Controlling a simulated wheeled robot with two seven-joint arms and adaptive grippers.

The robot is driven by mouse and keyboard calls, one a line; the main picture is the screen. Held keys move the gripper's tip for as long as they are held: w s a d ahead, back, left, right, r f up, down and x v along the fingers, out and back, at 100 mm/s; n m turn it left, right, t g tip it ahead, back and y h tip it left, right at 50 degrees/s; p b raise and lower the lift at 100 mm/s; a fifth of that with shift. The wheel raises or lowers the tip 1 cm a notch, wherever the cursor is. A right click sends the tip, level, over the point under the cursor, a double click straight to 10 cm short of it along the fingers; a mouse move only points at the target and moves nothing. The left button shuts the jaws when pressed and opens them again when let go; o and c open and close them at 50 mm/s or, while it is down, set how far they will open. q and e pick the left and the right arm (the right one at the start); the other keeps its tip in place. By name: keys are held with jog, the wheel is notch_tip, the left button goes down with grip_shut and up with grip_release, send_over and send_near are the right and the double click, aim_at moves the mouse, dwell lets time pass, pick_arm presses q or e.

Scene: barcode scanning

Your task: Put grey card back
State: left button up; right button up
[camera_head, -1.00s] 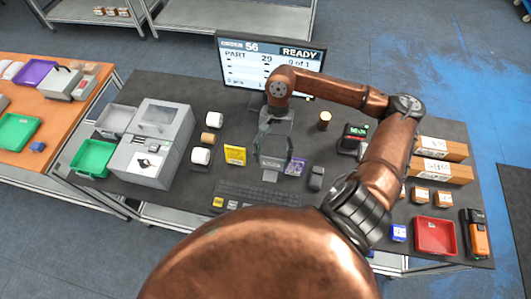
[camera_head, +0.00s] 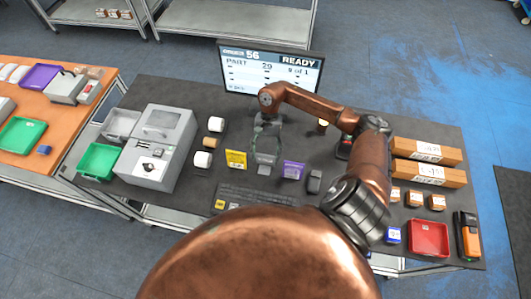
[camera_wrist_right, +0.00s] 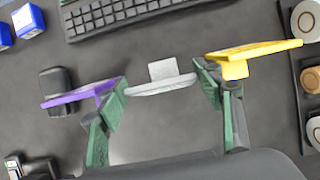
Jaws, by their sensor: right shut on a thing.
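The grey card (camera_wrist_right: 160,86) is between the fingers of my right gripper (camera_wrist_right: 160,105) in the right wrist view, with a fingertip at each end. My right gripper (camera_head: 265,158) is shut on it and hangs over the middle of the dark table (camera_head: 330,215). The card sits between a yellow card (camera_head: 236,159) and a purple card (camera_head: 292,170), in line with them. Whether its foot touches the table, I cannot tell. My left gripper is not in view.
A keyboard (camera_head: 255,197) lies on the near side and a monitor (camera_head: 272,70) stands behind. A mouse (camera_head: 314,181) is right of the purple card. A grey machine (camera_head: 160,145) is left. Rolls (camera_head: 202,159) stand near the yellow card. Boxes and a red tray (camera_head: 429,237) are right.

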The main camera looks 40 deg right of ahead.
jog(key=shift+f, duration=0.1)
jog(key=shift+f+b, duration=0.1)
jog(key=shift+b, duration=0.2)
jog(key=o, duration=1.1)
jog(key=shift+c, duration=0.2)
jog(key=shift+r+p, duration=0.3)
jog(key=shift+p, duration=0.05)
jog(key=b+v, duration=0.3)
jog(key=v, duration=0.9)
jog(key=shift+b, duration=0.4)
jog(key=shift+f, duration=0.1)
